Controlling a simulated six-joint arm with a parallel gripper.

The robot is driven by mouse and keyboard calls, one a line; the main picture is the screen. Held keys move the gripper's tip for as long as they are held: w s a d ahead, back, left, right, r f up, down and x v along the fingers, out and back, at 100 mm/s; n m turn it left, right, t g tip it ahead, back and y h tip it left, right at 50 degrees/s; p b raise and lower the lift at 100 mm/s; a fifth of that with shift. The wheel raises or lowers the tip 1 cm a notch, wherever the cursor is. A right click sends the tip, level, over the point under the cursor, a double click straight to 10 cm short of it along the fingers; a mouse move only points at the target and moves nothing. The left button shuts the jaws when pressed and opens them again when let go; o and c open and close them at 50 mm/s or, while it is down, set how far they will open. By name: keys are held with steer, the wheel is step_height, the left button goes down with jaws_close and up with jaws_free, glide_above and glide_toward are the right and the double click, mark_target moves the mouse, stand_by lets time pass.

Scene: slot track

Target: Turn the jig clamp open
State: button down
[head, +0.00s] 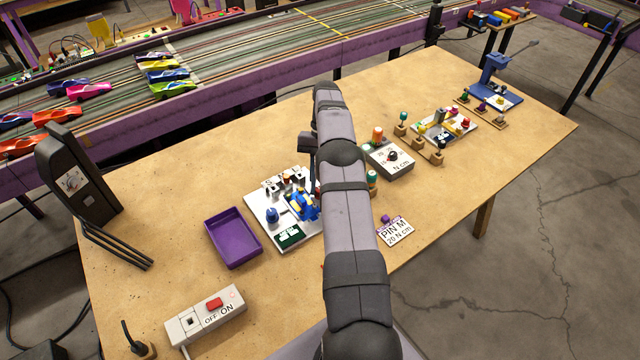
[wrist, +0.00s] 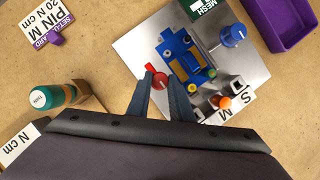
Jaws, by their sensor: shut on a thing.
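The jig is a silver plate (head: 262,213) left of my arm in the head view; it fills the upper right of the wrist view (wrist: 136,42). A blue chassis with yellow parts (wrist: 187,56) lies on it. The jig clamp's red knob (wrist: 160,82) is at the plate's left edge in the wrist view. My gripper (wrist: 161,80) has its two fingers around this knob, shut on it. The clamp's lower parts are hard to make out. In the head view my arm hides the fingers and the clamp.
A blue knob (wrist: 233,36) and an orange knob (wrist: 222,102) stand on the plate near the clamp. A purple tray (head: 233,238) is left of the jig. A teal-capped bottle (wrist: 52,95) and a PIN M card (head: 395,232) lie on the other side.

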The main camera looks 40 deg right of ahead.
steer(key=shift+f, duration=0.15)
steer(key=c, duration=1.6)
jaws_free()
steer(key=shift+w+a, duration=0.1)
steer(key=shift+r, duration=0.2)
